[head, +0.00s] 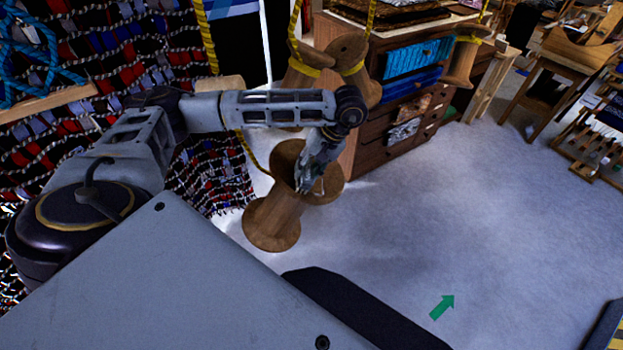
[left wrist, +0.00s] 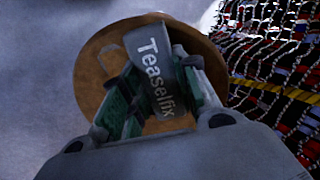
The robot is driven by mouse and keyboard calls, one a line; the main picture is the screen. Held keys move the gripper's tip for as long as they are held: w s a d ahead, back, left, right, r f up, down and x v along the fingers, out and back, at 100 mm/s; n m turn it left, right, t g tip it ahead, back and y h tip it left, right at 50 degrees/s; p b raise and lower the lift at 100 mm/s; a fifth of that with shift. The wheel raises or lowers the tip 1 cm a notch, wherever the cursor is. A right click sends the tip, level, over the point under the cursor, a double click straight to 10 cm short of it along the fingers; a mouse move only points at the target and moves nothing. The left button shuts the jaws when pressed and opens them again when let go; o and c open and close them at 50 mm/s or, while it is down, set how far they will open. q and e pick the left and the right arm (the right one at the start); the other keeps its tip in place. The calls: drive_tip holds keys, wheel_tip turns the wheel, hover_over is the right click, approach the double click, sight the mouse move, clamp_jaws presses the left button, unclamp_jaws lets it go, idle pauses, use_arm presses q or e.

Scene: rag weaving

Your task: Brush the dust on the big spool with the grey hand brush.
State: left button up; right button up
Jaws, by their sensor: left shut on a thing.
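The big spool (head: 272,219) is brown wood and stands on the grey floor, with a wide round flange at each end. My left gripper (head: 309,182) is over its upper flange in the head view. In the left wrist view my left gripper (left wrist: 160,103) is shut on the grey hand brush (left wrist: 151,68), which bears the word "Teaselfix". Behind the brush is the spool's round top (left wrist: 96,72). I cannot tell whether the brush touches the wood. My right gripper is not in view.
A woven rag net (head: 212,174) hangs down to the floor at left. The floor (head: 450,210) to the right is open, with a green arrow (head: 442,306) on it.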

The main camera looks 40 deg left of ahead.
use_arm(q)
drive_tip(key=shift+d+f, duration=0.1)
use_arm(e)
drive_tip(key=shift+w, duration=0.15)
use_arm(q)
drive_tip(key=shift+w+d+f+b, duration=0.2)
drive_tip(key=shift+w+d+b, duration=0.05)
drive_tip(key=shift+d+b, duration=0.1)
drive_tip(key=shift+w+d+f+b, duration=0.3)
drive_tip(key=shift+w+d, duration=0.1)
drive_tip(key=shift+d, duration=0.1)
drive_tip(key=shift+w+d+f+b, duration=0.25)
drive_tip(key=shift+w+d, duration=0.15)
drive_tip(key=shift+d, duration=0.05)
drive_tip(key=shift+w+d+f, duration=0.15)
drive_tip(key=shift+w+d, duration=0.05)
drive_tip(key=shift+d, duration=0.05)
drive_tip(key=shift+w+d+f+b, duration=0.25)
drive_tip(key=shift+d+b, duration=0.05)
drive_tip(key=shift+d, duration=0.05)
drive_tip(key=shift+w+d+f, duration=0.3)
drive_tip(key=shift+w+d, duration=0.1)
drive_tip(key=shift+d, duration=0.1)
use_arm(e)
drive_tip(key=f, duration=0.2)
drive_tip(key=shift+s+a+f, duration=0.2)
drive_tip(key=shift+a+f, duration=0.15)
